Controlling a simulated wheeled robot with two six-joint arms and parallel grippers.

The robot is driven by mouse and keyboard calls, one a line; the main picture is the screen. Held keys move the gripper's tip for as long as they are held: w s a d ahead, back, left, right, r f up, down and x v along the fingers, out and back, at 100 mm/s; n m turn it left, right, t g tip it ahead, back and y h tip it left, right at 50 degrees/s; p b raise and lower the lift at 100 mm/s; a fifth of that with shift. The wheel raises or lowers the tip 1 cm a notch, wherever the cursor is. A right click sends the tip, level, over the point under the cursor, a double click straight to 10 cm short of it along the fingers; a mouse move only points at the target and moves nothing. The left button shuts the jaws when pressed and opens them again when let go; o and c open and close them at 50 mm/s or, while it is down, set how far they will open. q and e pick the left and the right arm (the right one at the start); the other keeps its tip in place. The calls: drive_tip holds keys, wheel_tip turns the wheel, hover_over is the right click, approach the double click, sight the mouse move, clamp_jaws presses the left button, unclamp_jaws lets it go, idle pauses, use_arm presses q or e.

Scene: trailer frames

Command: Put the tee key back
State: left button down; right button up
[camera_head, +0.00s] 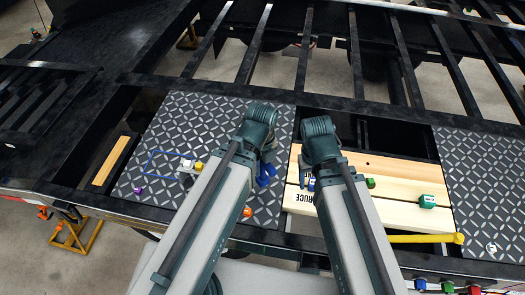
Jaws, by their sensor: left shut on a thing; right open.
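My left gripper (265,175) is low over the right part of the left tread plate, mostly hidden behind its own wrist. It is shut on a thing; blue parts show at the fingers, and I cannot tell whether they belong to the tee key. My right gripper (308,182) is open over the left end of the pale wooden boards (380,168), partly hidden by its arm. A blue rectangular outline (152,165) lies on the left tread plate (215,120), beside a grey fitting (187,172) with a yellow part.
Green blocks (427,201) sit on the boards. A yellow bar (425,238) lies along their front edge. A purple piece (138,190) and an orange piece (247,212) lie on the left plate. Open gaps in the black frame (330,103) surround the plates. Another tread plate (490,180) is at right.

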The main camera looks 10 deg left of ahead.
use_arm(q)
drive_tip(key=w+a+f+b, duration=0.1)
drive_tip(key=w, duration=0.4)
drive_tip(key=w+a+f+b, duration=0.1)
drive_tip(key=w+f+b, duration=0.1)
drive_tip(key=w, duration=0.3)
drive_tip(key=w+a+f+b, duration=0.1)
drive_tip(key=w+f+b, duration=0.1)
drive_tip(key=w, duration=0.3)
drive_tip(key=shift+w+f, duration=0.1)
drive_tip(key=shift+w, duration=0.25)
use_arm(e)
wheel_tip(320, 180, down, 5)
drive_tip(key=shift+f, duration=0.1)
use_arm(q)
drive_tip(key=shift+d, duration=0.1)
drive_tip(key=shift+f, duration=0.1)
use_arm(e)
drive_tip(key=shift+f, duration=0.1)
use_arm(q)
drive_tip(key=c, duration=0.6)
unclamp_jaws()
